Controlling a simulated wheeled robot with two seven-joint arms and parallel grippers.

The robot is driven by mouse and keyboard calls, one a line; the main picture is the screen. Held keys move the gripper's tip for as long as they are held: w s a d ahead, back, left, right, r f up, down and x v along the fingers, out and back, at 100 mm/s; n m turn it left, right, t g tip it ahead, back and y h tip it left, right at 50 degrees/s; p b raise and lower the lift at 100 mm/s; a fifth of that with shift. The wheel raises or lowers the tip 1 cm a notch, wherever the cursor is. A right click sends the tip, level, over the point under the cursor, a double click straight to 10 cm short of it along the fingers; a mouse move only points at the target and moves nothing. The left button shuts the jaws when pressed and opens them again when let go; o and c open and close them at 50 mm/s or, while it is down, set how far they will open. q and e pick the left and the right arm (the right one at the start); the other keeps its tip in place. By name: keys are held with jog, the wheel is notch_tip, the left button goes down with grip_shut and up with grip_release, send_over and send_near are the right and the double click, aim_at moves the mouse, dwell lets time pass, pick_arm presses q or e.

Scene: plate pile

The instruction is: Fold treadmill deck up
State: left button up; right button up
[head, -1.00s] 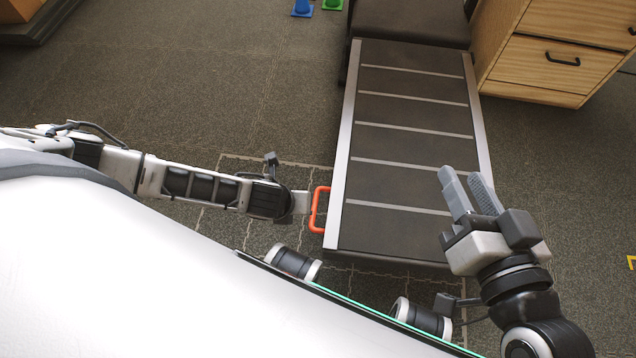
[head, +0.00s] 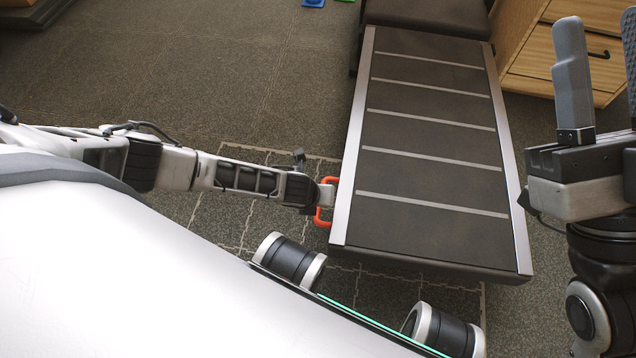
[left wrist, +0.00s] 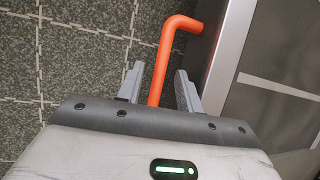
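The treadmill deck (head: 430,145), dark with pale cross stripes and silver side rails, lies low over the floor in the head view. An orange handle (head: 322,222) sticks out from its left rail. My left gripper (head: 326,198) is at this handle, its fingers mostly hidden in the head view. In the left wrist view, the orange handle (left wrist: 166,60) passes between the two fingers of my left gripper (left wrist: 160,80), with gaps showing beside it. My right gripper (head: 602,45) is open and empty, raised at the right, apart from the deck.
A wooden drawer cabinet (head: 530,80) stands at the right of the deck's far end. A dark block (head: 425,12) adjoins that far end. Small blue (head: 313,3) and green objects lie at the top edge.

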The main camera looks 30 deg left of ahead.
pick_arm(q)
jog(key=shift+w, duration=0.1)
grip_shut()
jog(key=shift+r, duration=0.1)
